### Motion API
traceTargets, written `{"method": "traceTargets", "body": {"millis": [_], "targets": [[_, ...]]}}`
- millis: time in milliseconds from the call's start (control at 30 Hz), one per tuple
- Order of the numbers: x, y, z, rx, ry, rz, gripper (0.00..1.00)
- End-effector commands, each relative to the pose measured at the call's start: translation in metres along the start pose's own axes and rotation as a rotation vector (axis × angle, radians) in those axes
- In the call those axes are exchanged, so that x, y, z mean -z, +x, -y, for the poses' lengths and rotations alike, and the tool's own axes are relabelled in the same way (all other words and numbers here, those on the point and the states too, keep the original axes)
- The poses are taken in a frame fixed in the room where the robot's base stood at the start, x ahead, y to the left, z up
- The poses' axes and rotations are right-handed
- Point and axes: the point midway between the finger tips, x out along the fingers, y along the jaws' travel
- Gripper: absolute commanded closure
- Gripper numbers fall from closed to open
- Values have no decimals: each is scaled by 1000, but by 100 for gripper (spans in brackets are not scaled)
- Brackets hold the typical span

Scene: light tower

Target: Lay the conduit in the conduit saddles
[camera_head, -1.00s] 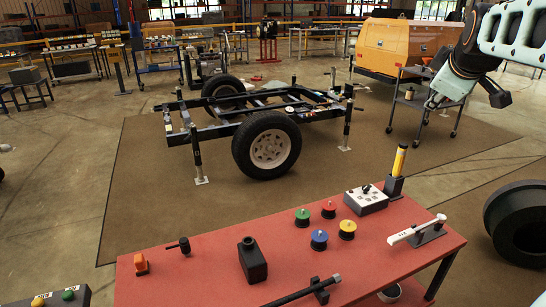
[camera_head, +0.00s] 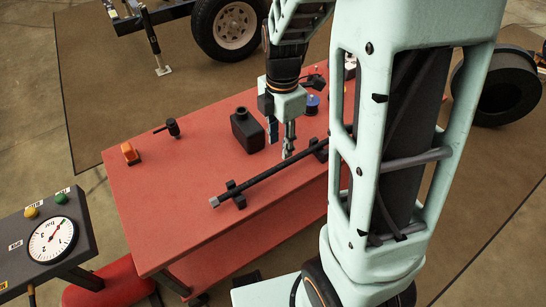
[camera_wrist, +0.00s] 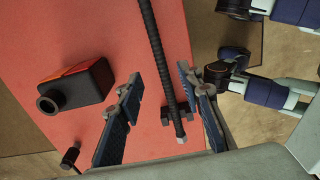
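The conduit (camera_head: 265,178) is a long dark ribbed rod with a grey end, on the red table (camera_head: 190,180). It crosses two black saddles, the near one (camera_head: 236,193) by its grey end and the far one (camera_head: 319,150) partly behind my arm. I cannot tell how deeply it is seated in them. In the wrist view the conduit (camera_wrist: 165,62) runs between my gripper's fingers. My gripper (camera_head: 281,143) points down above the conduit, open, with a finger on each side. In the wrist view the gripper (camera_wrist: 158,80) shows gaps beside the conduit.
A black square bottle (camera_head: 248,131) stands close to the left of my gripper. An orange block (camera_head: 130,153) and a small black fitting (camera_head: 172,127) lie farther left. A gauge panel (camera_head: 50,240) stands off the table's left end. The table's front left is clear.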

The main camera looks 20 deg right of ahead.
Motion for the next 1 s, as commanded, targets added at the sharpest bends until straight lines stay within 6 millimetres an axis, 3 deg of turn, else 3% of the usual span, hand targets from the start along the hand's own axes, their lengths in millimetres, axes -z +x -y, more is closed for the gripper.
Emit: {"method": "traceTargets", "body": {"millis": [100,433,700,1000], "targets": [[0,23,0,2,0,1,66],[0,48,0,-2,2,2,66],[0,87,0,-1,2,2,66],[0,90,0,-4,3,2,70]]}}
